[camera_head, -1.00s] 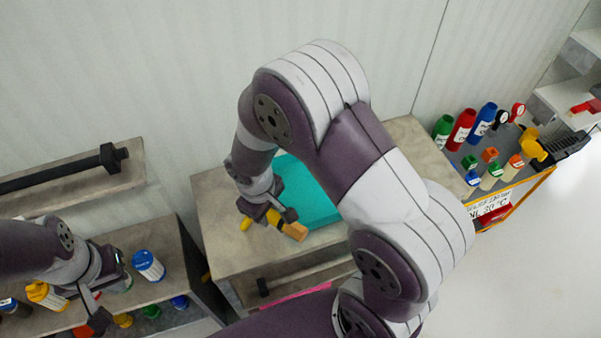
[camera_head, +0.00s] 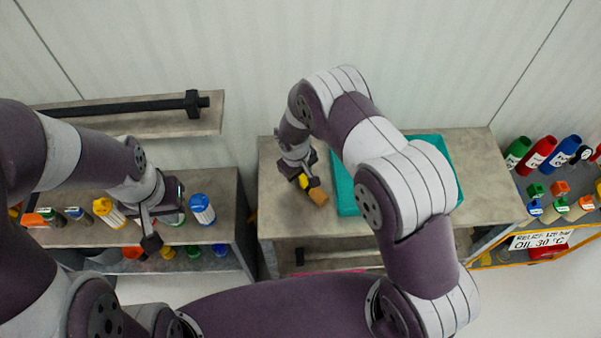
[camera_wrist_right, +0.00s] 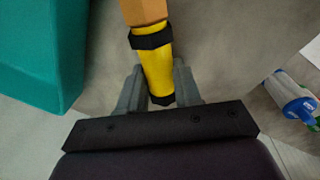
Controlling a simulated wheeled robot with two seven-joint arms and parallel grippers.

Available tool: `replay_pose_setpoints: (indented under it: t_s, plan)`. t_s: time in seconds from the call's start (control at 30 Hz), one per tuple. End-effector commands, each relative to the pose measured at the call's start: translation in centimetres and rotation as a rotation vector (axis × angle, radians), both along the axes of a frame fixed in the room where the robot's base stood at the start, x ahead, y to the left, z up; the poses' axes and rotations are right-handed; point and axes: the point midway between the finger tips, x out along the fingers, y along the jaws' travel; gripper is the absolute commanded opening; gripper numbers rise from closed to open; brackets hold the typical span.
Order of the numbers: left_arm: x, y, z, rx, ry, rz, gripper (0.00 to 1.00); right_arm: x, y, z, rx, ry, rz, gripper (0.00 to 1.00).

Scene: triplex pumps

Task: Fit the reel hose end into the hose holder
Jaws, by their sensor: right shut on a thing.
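My right gripper (camera_wrist_right: 157,88) is shut on a yellow cylindrical piece (camera_wrist_right: 155,65) with black bands and an orange-brown end (camera_wrist_right: 142,11). I cannot tell for sure that this is the reel hose end. In the head view, the right gripper (camera_head: 304,182) is over the grey bench's left part, left of the teal box, with the orange-brown end (camera_head: 318,197) pointing down-right. No hose shows trailing from it. My left gripper (camera_head: 150,240) is over the left shelf unit's front edge; its finger opening is unclear. I cannot identify the hose holder.
The teal box (camera_head: 430,150) sits on the grey bench (camera_head: 475,150), partly behind my right arm. The left shelf unit (camera_head: 225,190) bears several bottles, including a blue-capped one (camera_head: 202,210). A black bar (camera_head: 130,107) lies on a wall shelf. A bottle trolley (camera_head: 540,240) stands right.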

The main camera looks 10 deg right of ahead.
Motion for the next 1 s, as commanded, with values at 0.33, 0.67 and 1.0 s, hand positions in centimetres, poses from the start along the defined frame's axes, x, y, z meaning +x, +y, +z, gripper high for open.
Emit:
replay_pose_setpoints:
  t_s: [0.33, 0.67, 1.0]
  plan:
    - [0.0, 0.0, -0.4, 0.000, 0.000, 0.000, 0.00, 0.0, 0.0, -0.3, 0.000, 0.000, 0.000, 0.56]
    - [0.0, 0.0, 0.3, 0.000, 0.000, 0.000, 0.00, -0.1, 0.0, 0.3, 0.000, 0.001, 0.000, 0.59]
    - [0.0, 0.0, -1.5, 0.000, 0.000, 0.000, 0.00, -0.4, 0.8, 7.5, 0.001, -0.004, -0.001, 0.59]
